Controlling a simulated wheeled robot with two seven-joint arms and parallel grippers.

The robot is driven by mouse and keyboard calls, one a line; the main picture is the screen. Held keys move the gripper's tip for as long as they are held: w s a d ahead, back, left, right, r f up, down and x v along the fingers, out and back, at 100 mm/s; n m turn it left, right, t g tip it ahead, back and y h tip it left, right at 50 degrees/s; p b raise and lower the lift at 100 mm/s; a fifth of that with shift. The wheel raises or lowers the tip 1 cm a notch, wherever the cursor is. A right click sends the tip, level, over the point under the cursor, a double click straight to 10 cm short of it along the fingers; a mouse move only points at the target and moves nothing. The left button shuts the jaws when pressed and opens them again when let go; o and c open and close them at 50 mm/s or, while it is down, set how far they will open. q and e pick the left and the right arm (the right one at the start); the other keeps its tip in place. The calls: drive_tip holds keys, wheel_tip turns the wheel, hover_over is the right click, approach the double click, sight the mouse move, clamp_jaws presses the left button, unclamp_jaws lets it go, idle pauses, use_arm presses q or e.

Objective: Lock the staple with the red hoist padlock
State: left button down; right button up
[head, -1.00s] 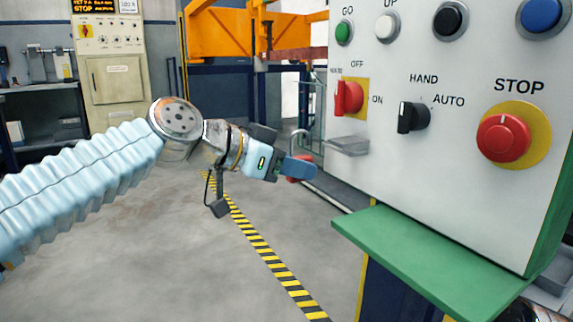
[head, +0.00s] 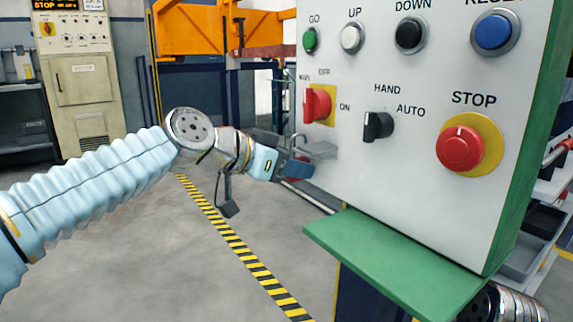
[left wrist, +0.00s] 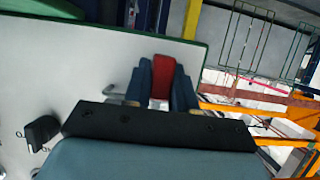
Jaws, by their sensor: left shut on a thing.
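My left gripper (head: 298,168) is shut on the red padlock, its blue fingers on either side of it. In the head view the fingers hide most of the padlock's red body (head: 289,180), and its grey shackle (head: 299,138) stands up above them. In the left wrist view the red body (left wrist: 162,80) sits between the two fingers. A grey metal bracket (head: 321,150), which seems to be the staple, sticks out from the white panel below the red switch (head: 316,104). The shackle appears close beside it; I cannot tell whether they touch.
The white panel (head: 420,190) carries several buttons, a black selector (head: 378,126) and a red STOP button (head: 460,149). A green ledge (head: 395,250) juts out below. The floor to the left, with a striped line (head: 235,245), is open.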

use_arm(q)
drive_tip(key=shift+w+d, duration=0.1)
drive_tip(key=shift+d, duration=0.1)
wheel_tip(320, 180, down, 3)
drive_tip(key=b, duration=0.3)
drive_tip(key=shift+s+d+r, duration=0.1)
drive_tip(key=shift+s+r, duration=0.1)
drive_tip(key=shift+s+d, duration=0.5)
drive_tip(key=shift+s, duration=0.2)
drive_tip(key=shift+s+d, duration=0.5)
drive_tip(key=shift+s, duration=0.2)
drive_tip(key=c, duration=1.6)
unclamp_jaws()
drive_tip(key=shift+c, duration=0.2)
clamp_jaws()
drive_tip(key=shift+r, duration=0.1)
